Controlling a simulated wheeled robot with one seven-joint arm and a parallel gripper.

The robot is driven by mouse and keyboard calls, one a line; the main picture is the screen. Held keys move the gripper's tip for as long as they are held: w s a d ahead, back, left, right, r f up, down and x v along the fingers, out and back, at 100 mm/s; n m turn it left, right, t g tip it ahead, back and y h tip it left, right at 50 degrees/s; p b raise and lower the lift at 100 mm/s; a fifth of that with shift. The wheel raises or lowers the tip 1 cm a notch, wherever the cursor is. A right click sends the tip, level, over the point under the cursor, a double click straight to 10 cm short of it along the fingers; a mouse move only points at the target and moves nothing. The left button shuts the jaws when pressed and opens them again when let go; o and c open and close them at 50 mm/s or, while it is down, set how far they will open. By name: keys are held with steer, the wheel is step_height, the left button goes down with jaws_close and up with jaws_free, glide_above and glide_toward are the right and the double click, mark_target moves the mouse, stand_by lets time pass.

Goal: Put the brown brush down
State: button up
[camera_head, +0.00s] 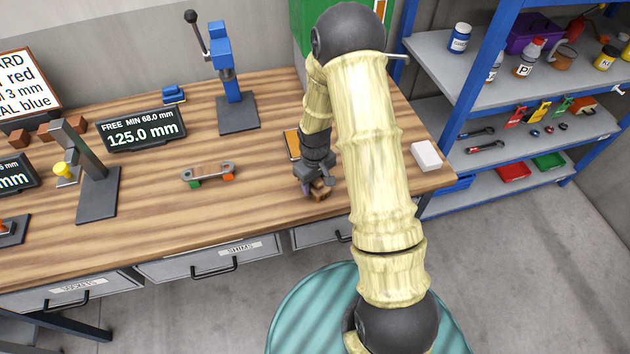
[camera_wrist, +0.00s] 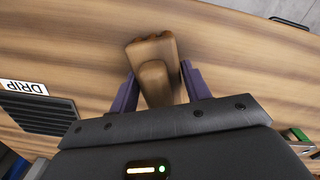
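The brown brush (camera_wrist: 152,50) is between the two purple fingers of my gripper (camera_wrist: 158,75) in the wrist view. The fingers lie against its sides, and its wider end points away from my palm. In the head view my gripper (camera_head: 317,183) points down over the front right part of the wooden workbench (camera_head: 262,185). The brush (camera_head: 320,192) shows there just below the fingers, close to the bench top. I cannot tell whether it touches the wood.
A white block (camera_head: 426,156) lies near the bench's right end. A small skateboard-like piece (camera_head: 208,174) lies to the left, with clear wood between. A dark orange-edged item (camera_head: 291,144) is behind my gripper. A "DRIP" label (camera_wrist: 24,87) shows in the wrist view. Shelves (camera_head: 520,130) stand right.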

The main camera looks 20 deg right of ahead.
steer(key=o, duration=0.3)
steer(key=shift+r, duration=0.1)
step_height(320, 180, up, 12)
steer(key=shift+r+b, duration=0.1)
steer(key=shift+b, duration=1.05)
steer(key=shift+s, duration=0.1)
steer(key=s+r+m+t, duration=0.1)
steer(key=s+r, duration=0.1)
steer(key=s, duration=0.2)
steer(key=s+r+m, duration=0.2)
steer(key=s, duration=0.3)
steer(key=s+r+m+t, duration=0.1)
steer(key=s+r, duration=0.1)
steer(key=s, duration=0.3)
steer(key=shift+r+m+t, duration=0.15)
steer(key=shift+m+t, duration=0.15)
steer(key=shift+o, duration=0.5)
